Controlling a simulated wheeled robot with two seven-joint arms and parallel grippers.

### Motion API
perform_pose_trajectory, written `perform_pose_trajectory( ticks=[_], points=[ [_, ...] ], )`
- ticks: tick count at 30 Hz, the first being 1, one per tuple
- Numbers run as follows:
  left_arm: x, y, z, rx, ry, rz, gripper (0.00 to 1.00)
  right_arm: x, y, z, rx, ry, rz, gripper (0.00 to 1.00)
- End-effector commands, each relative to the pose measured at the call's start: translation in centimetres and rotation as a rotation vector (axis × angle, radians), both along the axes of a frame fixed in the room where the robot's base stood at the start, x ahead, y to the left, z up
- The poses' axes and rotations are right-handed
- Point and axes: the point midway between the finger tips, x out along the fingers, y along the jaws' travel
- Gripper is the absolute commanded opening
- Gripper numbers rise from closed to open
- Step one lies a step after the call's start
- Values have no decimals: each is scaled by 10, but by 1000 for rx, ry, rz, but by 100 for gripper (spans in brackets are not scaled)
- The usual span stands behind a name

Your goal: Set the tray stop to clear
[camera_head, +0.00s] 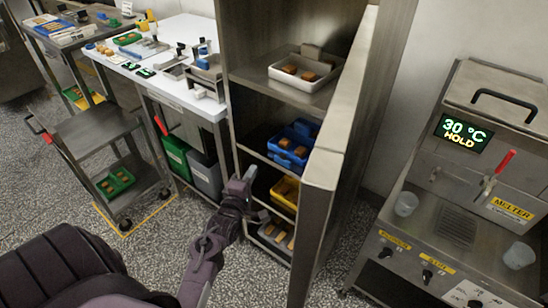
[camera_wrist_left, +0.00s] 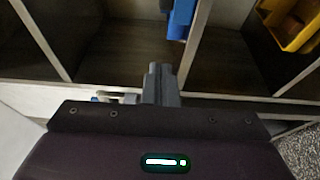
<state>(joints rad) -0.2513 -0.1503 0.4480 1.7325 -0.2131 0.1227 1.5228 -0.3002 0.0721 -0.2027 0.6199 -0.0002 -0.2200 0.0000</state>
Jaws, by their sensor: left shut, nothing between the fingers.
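My left gripper (camera_head: 249,176) is at the front of the tall steel rack (camera_head: 324,170), in front of its lower shelves. In the left wrist view, its fingers (camera_wrist_left: 160,80) are shut with nothing between them, close to a shelf edge. A small pale and blue piece (camera_wrist_left: 115,97) shows at that edge, just left of the fingers and partly hidden by the gripper body. I cannot tell whether it is the tray stop, nor how the stop is set. My right gripper is in neither view.
The rack holds a white tray (camera_head: 286,81), blue trays (camera_head: 281,148) and a yellow tray (camera_head: 281,193). The melter (camera_head: 475,205) is further right. A white worktable (camera_head: 190,30) and a cart (camera_head: 98,130) stand on the left.

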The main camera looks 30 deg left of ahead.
Motion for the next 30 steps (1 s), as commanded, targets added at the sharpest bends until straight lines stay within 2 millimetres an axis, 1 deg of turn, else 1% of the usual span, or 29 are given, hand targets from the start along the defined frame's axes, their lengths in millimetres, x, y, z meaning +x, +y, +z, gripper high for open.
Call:
perform_pose_trajectory(
  ticks=[5,8,12,18,19,21,24,30],
  points=[
    [15,3,1,1,-2,-1,0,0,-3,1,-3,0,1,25],
    [32,8,2,3,-2,-1,0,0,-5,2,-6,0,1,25],
    [62,16,2,3,-2,-1,0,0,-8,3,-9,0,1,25],
    [101,27,2,2,0,-1,0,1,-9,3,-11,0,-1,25],
    [98,17,1,-2,4,-3,0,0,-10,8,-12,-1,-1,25],
    [95,6,1,-2,4,-3,0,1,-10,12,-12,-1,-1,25],
    [94,-5,1,0,2,-1,0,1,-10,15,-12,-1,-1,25],
    [93,-14,0,1,1,0,0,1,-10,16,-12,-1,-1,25]
  ],
)
